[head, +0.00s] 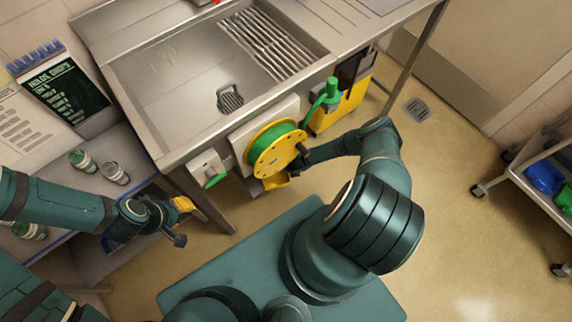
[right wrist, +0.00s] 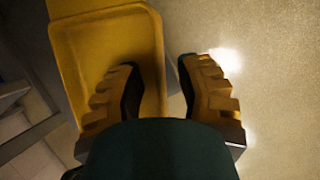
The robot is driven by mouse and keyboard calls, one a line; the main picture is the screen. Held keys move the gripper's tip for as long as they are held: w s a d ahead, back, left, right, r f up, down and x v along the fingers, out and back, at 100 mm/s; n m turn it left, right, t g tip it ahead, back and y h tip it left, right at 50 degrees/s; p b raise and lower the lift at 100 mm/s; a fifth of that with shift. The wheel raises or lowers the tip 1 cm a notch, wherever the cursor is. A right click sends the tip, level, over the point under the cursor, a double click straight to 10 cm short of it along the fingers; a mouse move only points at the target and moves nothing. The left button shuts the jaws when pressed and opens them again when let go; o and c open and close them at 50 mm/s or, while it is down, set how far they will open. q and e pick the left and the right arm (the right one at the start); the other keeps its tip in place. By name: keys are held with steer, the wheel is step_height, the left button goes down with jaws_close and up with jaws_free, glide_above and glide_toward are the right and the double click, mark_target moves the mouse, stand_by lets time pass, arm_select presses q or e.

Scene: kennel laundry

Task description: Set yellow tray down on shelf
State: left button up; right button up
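A yellow tray (right wrist: 92,45) with a raised rim and rounded corners shows in the right wrist view, running off the top. My right gripper (right wrist: 158,62) has its two fingers apart, with the tray's right edge between them and a gap visible. In the head view my right arm reaches to the hose reel, and its fingers are hard to make out there. A small yellow piece (head: 277,181) shows below the reel; I cannot tell if it is the tray. My left gripper (head: 184,206) is at the left, near a grey shelf (head: 125,150); its opening is unclear.
A steel sink (head: 180,75) fills the upper left. A yellow and green hose reel (head: 276,150) hangs on its front, beside a yellow container (head: 350,105). Jars (head: 115,173) stand on the left shelf. A cart (head: 535,190) with blue and green items stands right. Floor between is clear.

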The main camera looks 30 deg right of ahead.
steer(key=p+v, duration=0.4)
steer(key=v, duration=0.8)
steer(key=shift+r+p, duration=0.15)
steer(key=shift+p, duration=0.15)
steer(key=shift+d, duration=0.1)
